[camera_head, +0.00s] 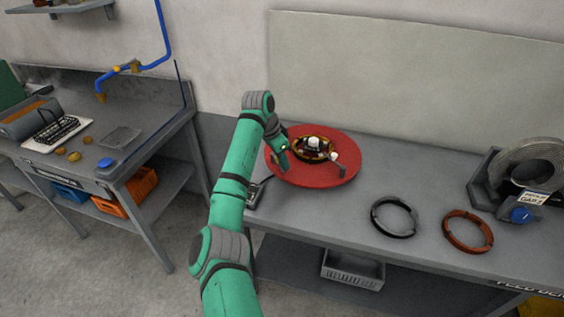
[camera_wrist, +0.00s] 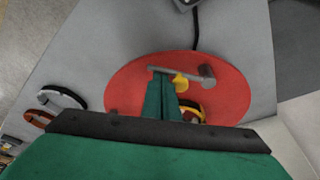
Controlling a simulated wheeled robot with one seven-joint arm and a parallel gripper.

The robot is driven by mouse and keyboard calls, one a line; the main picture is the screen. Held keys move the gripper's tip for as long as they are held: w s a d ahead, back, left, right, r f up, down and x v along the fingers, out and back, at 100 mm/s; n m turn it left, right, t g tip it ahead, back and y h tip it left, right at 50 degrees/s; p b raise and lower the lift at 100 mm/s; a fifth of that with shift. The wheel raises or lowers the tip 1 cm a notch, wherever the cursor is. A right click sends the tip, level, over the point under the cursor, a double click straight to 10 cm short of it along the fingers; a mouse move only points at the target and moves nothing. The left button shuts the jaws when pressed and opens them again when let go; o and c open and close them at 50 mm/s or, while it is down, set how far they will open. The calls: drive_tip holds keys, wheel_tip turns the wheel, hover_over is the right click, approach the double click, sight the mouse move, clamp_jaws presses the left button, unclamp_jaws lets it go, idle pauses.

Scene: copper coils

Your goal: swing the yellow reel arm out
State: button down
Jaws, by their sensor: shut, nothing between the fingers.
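A round red turntable (camera_head: 325,178) lies on the grey bench, with a dark hub ringed in yellow (camera_head: 318,157) at its middle. In the wrist view the red disc (camera_wrist: 232,98) shows a small yellow piece (camera_wrist: 180,82) beside my fingertips and a yellow curved part (camera_wrist: 195,108) behind them. I cannot tell for sure which yellow part is the reel arm. A grey bar with a cylindrical end (camera_wrist: 207,74) lies just beyond the fingertips. My gripper (camera_head: 284,164) is shut and empty over the disc's left side; its green fingers (camera_wrist: 162,76) hide part of the hub.
A black coil (camera_head: 374,218) and a copper coil (camera_head: 447,231) lie right of the turntable. A large grey reel (camera_head: 540,155) on a stand is at the far right. The wall stands close behind. Bare bench lies in front of the coils.

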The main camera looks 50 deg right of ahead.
idle(0.3)
drive_tip(key=v, duration=1)
drive_tip(key=shift+d, duration=0.1)
